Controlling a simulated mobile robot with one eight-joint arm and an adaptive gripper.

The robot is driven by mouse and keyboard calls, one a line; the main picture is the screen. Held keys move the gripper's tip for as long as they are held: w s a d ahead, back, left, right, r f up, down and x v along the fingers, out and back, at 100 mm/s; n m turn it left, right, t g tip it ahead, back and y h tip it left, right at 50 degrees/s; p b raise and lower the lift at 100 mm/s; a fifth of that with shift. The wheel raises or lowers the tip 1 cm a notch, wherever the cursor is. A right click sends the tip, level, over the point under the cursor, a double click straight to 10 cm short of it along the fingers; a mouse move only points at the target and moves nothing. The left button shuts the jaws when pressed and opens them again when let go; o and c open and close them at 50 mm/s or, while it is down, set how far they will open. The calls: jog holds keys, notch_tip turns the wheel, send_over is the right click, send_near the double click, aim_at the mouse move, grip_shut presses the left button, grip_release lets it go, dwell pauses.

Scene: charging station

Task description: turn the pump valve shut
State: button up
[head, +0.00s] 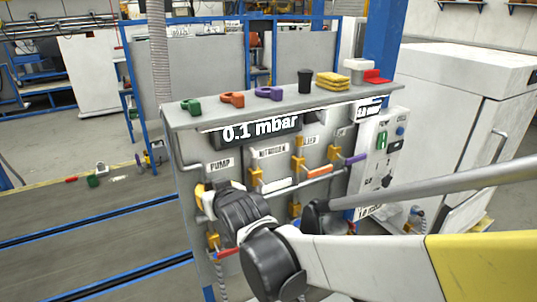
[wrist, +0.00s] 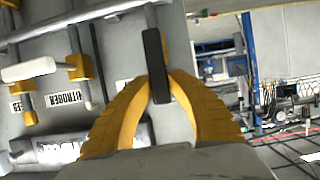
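The pump valve sits under the PUMP label (head: 220,163) at the left of the panel, mostly hidden by my gripper (head: 204,196) in the head view. In the wrist view its dark handle (wrist: 153,50) stands in front of a yellow valve body. My gripper (wrist: 160,84) has its two yellow fingers drawn together, one on each side of the dark handle's lower end, apparently touching it. The display (head: 260,128) reads 0.1 mbar.
Neighbouring yellow valves carry white (head: 277,185), orange (head: 319,171) and purple (head: 355,159) handles to the right. A white cabinet (head: 460,110) stands at the right.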

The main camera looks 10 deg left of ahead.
grip_shut()
jog(key=shift+d, duration=0.15)
jog(key=w+d+f+m+g+y+b, duration=0.2)
jog(key=w+d+f+m+y+b, duration=0.2)
jog(key=m+b, duration=0.8)
jog(key=shift+d+f+m+y, duration=0.2)
jog(key=shift+f+m+y, duration=0.7)
jog(key=shift+y, duration=0.7)
jog(key=shift+s+f, duration=0.1)
jog(key=shift+f, duration=0.05)
jog(key=o, duration=0.8)
grip_release()
